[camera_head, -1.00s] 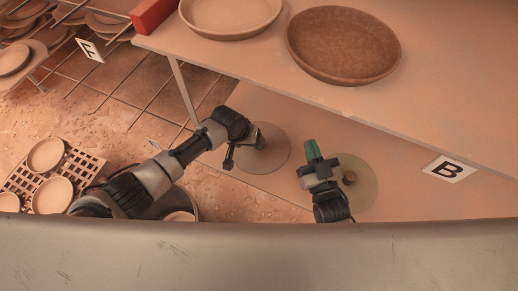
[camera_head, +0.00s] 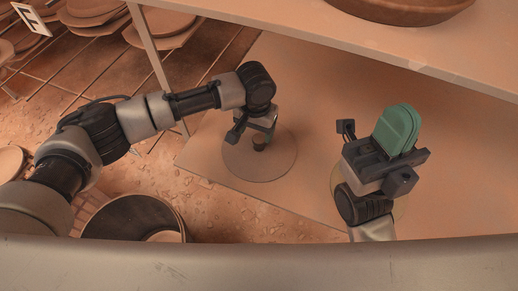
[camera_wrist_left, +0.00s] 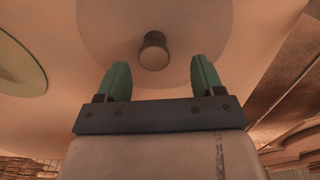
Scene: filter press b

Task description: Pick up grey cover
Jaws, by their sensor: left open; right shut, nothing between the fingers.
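The grey cover (camera_head: 276,170) is a flat round disc with a small dark knob (camera_head: 259,142) at its centre. It lies on the lower shelf surface. In the left wrist view the cover (camera_wrist_left: 205,30) fills the top middle, with its knob (camera_wrist_left: 154,50) just ahead of and between my left fingertips. My left gripper (camera_head: 265,123) is open over the cover, with its green fingers apart and nothing between them. My right gripper (camera_head: 398,128) is shut and empty, raised well to the right of the cover.
A second, olive-rimmed disc (camera_wrist_left: 18,62) lies left in the wrist view, mostly hidden by my right arm in the head view. The upper table (camera_head: 300,22) overhangs behind, carrying a brown dish (camera_head: 405,10). A dark round tub (camera_head: 130,218) stands at lower left.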

